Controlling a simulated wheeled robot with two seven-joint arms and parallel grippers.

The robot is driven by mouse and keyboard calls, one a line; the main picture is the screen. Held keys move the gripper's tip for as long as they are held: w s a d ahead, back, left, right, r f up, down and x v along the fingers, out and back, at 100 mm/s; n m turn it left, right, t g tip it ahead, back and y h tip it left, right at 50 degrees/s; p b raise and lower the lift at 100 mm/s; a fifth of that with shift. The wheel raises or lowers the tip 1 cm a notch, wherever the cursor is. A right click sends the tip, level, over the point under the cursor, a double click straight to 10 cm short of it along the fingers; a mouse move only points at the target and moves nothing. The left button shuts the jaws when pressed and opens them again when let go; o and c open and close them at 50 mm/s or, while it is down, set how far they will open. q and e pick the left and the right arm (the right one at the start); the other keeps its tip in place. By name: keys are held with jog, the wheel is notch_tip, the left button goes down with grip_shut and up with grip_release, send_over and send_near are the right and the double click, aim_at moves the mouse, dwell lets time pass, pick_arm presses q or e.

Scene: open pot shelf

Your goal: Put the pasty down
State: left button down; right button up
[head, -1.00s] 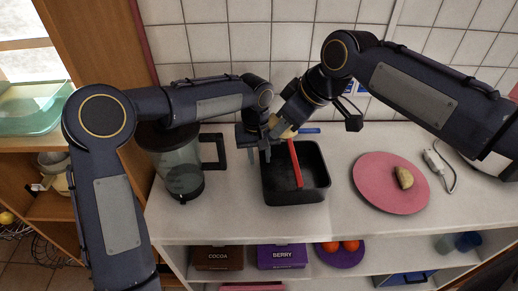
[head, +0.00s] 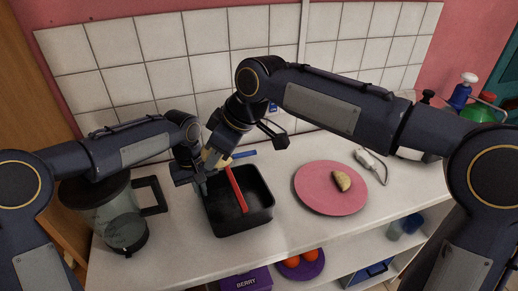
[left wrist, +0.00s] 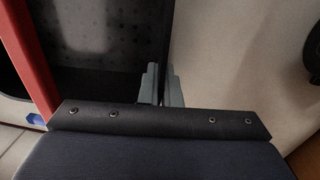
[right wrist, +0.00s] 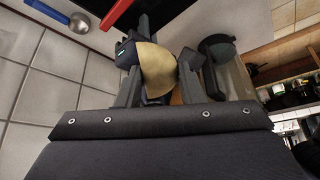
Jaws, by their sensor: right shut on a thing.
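My right gripper (right wrist: 158,78) is shut on a pale yellow pasty (right wrist: 155,72). In the head view the pasty (head: 222,161) shows only in part, above the back left part of a black square pan (head: 247,222). My left gripper (head: 203,184) is at the pan's left side, close to the right gripper. In the left wrist view its fingers (left wrist: 163,85) are nearly together beside the pan's dark wall, with no pasty between them. Another pasty (head: 342,181) lies on a round pink plate (head: 315,199) to the right.
A red handle (head: 236,188) lies across the pan. A blue-handled utensil (head: 243,154) lies behind it. A glass jug (head: 120,222) stands to the left. A white corded device (head: 371,163) lies right of the plate. White counter is clear between pan and plate.

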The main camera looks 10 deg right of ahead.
jog(key=w+d+f+m+h, duration=0.2)
jog(key=w+d+f+m, duration=0.15)
jog(key=d, duration=0.35)
jog(key=w+d+f+m+h, duration=0.2)
jog(key=w+d+f+m, duration=0.15)
jog(key=d, duration=0.25)
jog(key=g, duration=0.1)
send_over(274, 186)
jog(key=shift+n, duration=0.4)
notch_tip(274, 186, down, 7)
jog(key=shift+s+d+r, duration=0.1)
jog(key=shift+s+r, duration=0.05)
jog(key=shift+r, duration=0.05)
jog(key=shift+f, duration=2)
jog(key=o, duration=0.7)
jog(key=shift+f, duration=0.1)
